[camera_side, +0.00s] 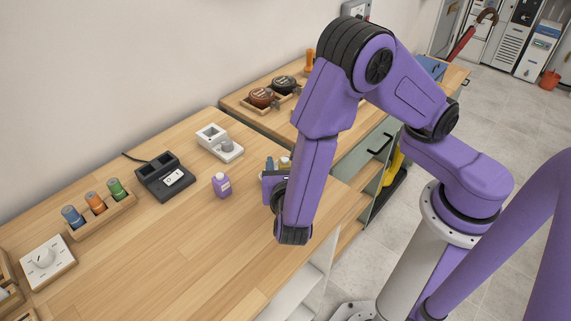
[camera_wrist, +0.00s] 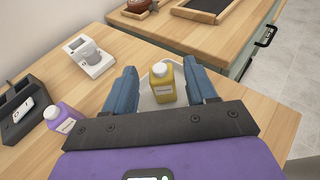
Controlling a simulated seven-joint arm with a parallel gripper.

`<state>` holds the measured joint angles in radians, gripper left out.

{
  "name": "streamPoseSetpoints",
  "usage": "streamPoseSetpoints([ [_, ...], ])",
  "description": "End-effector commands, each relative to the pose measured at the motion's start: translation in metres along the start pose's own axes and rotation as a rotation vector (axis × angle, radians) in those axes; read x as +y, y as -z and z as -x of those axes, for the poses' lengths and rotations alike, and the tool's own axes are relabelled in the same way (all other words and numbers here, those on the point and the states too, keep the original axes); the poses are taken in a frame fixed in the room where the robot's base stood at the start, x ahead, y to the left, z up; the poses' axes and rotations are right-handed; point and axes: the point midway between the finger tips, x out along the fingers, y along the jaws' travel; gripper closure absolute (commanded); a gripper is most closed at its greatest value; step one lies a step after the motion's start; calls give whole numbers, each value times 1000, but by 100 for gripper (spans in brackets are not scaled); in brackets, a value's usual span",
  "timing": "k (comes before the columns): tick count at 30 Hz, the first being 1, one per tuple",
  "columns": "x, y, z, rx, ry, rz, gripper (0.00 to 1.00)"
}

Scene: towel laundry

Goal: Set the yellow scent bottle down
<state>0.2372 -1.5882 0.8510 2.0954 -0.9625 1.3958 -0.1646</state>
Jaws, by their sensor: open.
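The yellow scent bottle (camera_wrist: 162,84) stands upright in the wrist view, with a white cap and a pale label. It appears to rest on a white dish (camera_wrist: 145,98) on the wooden counter. My gripper (camera_wrist: 160,68) is open, with one blue finger on each side of the bottle.
A purple bottle (camera_side: 222,185) stands left of my gripper. Behind it are a white device (camera_side: 219,143) and a dark two-slot device (camera_side: 165,178). A wooden rack (camera_side: 104,217) of coloured cylinders and a white dial box (camera_side: 47,262) lie farther left. The front counter is clear.

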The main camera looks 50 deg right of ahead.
Motion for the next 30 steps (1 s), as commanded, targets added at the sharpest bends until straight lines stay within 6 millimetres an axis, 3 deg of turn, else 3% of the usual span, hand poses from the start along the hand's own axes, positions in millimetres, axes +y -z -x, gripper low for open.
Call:
streamPoseSetpoints([
  [9,1,1,63,2,-6,-1,43],
  [15,1,0,95,2,-3,-1,43],
  [24,0,0,112,1,1,-1,43],
  [30,-15,-11,99,96,72,-66,43],
])
